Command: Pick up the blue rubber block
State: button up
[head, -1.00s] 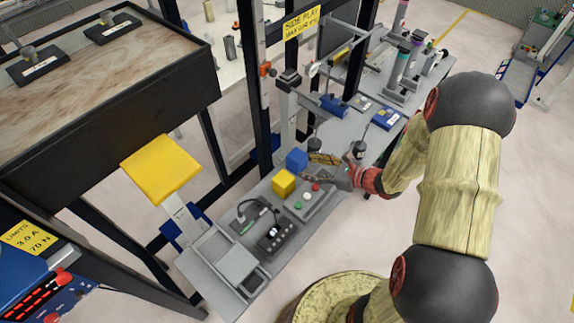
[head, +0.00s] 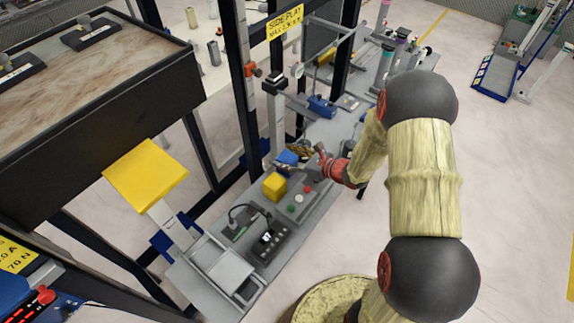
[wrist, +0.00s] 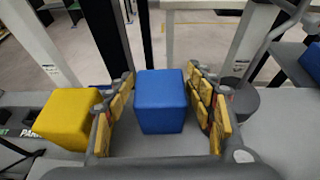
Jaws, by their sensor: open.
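The blue rubber block (wrist: 161,103) stands on the grey bench in the middle of the wrist view, between the two yellow-padded fingers of my gripper (wrist: 165,108). A gap shows on both sides of the block, so the fingers look apart from it. In the head view the blue block (head: 288,157) is partly hidden by my gripper (head: 291,160), which reaches in from the right. My gripper is open and holds nothing.
A yellow block (head: 275,186) stands close by, left of my gripper in the wrist view (wrist: 66,118). A grey cylinder (wrist: 237,98) is just right of the fingers. Dark frame posts (head: 240,90) rise behind the bench. A control box (head: 269,243) lies nearer.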

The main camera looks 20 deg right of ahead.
jog(key=c, duration=0.4)
jog(key=c, duration=0.7)
jog(key=shift+c, duration=0.2)
